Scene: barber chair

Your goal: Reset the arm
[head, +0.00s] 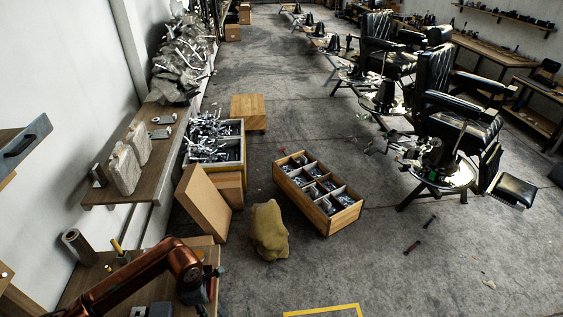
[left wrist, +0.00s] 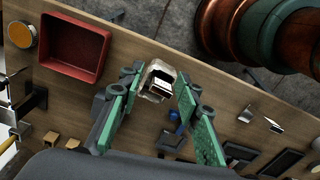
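My left arm, copper-coloured, comes in from the lower left in the head view. Its dark gripper (head: 203,290) hangs over the near end of a wooden workbench (head: 85,285), partly cut off by the lower edge. In the left wrist view my left gripper (left wrist: 157,88) has its two green-padded fingers spread apart. A small pale, shiny object (left wrist: 158,80) shows between the fingertips, over the bench top; neither finger clearly touches it. My right gripper is not in view.
In the left wrist view, a red tray (left wrist: 73,48) and several small tools lie around the gripper. A divided wooden crate (head: 318,192), a yellowish sack (head: 269,230) and cardboard boxes (head: 203,200) stand beyond the bench. Barber chairs (head: 455,120) line the right; mid-floor is mostly clear.

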